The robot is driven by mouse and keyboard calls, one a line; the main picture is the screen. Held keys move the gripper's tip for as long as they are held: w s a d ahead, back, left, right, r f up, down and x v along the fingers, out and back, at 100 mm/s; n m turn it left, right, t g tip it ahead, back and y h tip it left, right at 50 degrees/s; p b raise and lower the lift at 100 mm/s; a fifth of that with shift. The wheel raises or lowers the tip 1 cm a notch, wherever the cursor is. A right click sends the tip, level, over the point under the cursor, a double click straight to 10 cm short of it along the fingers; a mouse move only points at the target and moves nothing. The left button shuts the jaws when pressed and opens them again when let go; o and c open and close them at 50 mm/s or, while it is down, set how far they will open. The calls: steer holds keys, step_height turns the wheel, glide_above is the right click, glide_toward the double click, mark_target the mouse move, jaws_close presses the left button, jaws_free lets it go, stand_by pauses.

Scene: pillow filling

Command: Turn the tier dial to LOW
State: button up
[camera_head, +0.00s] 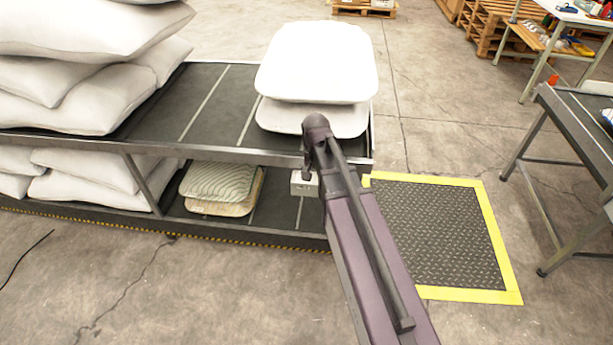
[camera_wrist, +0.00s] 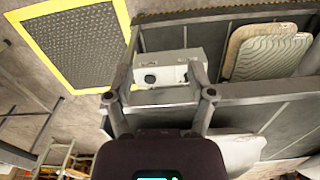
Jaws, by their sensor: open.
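A small pale control box (camera_head: 304,184) sits on the lower shelf level near the rack's right end, partly hidden by my arm in the head view. In the wrist view, the box (camera_wrist: 170,66) shows a round dark knob (camera_wrist: 150,78) on its face, apparently the tier dial. A smaller dark spot is to the knob's right. The dial's markings and setting are too small to read. My gripper (camera_wrist: 161,82) is open, its two fingers spread in front of the box face, one on each side. I cannot tell any contact with the knob.
The rack's upper shelf (camera_head: 210,100) bears white pillows (camera_head: 318,62), with its edge close to my gripper. Patterned pillows (camera_head: 220,181) lie on the lower level left of the box. A yellow-edged floor mat (camera_head: 435,230) is clear at right.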

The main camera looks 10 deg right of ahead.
steer(key=w+f+m+b, duration=0.2)
steer(key=w+m, duration=0.5)
steer(key=w, duration=1.1)
steer(key=shift+d+f+b, duration=0.15)
steer(key=shift+f+b, duration=0.15)
steer(key=shift+f, duration=0.25)
steer(key=shift+f, duration=0.1)
step_height(320, 180, down, 14)
steer(key=b, duration=1.3)
steer(key=shift+r+b, duration=0.2)
steer(key=shift+b, duration=0.2)
